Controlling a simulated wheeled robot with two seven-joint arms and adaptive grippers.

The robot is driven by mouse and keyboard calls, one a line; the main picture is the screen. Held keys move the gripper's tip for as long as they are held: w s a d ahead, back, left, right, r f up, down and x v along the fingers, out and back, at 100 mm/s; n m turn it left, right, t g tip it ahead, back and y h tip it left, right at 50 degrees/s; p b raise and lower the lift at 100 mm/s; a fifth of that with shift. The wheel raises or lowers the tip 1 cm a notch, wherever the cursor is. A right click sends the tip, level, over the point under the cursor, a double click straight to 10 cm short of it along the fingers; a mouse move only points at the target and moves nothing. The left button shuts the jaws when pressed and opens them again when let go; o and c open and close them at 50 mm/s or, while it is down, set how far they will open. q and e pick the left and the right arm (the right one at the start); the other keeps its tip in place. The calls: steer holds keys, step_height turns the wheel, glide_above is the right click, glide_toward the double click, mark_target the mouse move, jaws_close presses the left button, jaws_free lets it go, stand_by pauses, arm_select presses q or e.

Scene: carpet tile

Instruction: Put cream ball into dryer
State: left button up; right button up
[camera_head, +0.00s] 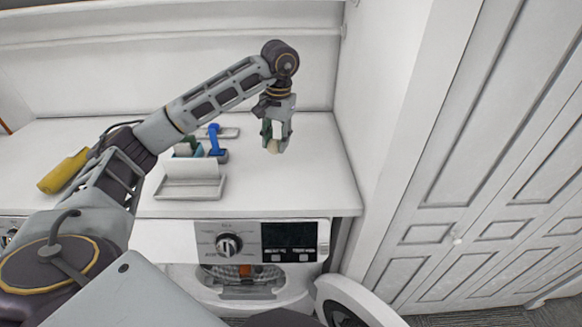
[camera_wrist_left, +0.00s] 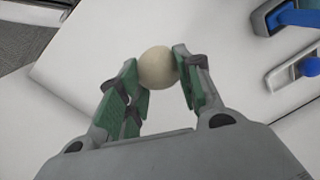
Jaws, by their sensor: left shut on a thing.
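The cream ball (camera_wrist_left: 157,68) is held between the green-padded fingers of my left gripper (camera_wrist_left: 160,78) in the left wrist view. In the head view my left gripper (camera_head: 275,137) points down over the right part of the white counter, with the ball (camera_head: 273,146) at its fingertips. I cannot tell the exact gap between ball and counter. The dryer (camera_head: 290,228) is below the counter, with a knob and a dark display. Its round door (camera_head: 352,303) stands open to the right. Part of its opening (camera_head: 240,285) shows, with something orange inside. My right gripper is not in view.
On the counter (camera_head: 310,185), a white tray (camera_head: 190,189), a blue-handled tool (camera_head: 214,138) and a yellow object (camera_head: 63,172) lie left of the gripper. A white wall bounds the counter on the right, with panelled doors (camera_head: 490,160) beyond. The counter's right front is clear.

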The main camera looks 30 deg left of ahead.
arm_select(q)
steer(key=shift+s, duration=0.1)
steer(key=shift+f, duration=0.75)
steer(key=shift+f+b, duration=0.3)
steer(key=shift+f, duration=0.35)
step_height(320, 180, down, 3)
steer(key=shift+r, duration=0.2)
steer(key=shift+f+p, duration=0.3)
steer(key=shift+f, duration=0.05)
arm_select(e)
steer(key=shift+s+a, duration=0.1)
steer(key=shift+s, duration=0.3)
arm_select(q)
steer(key=shift+f+p, duration=0.3)
steer(key=shift+f, duration=1.6)
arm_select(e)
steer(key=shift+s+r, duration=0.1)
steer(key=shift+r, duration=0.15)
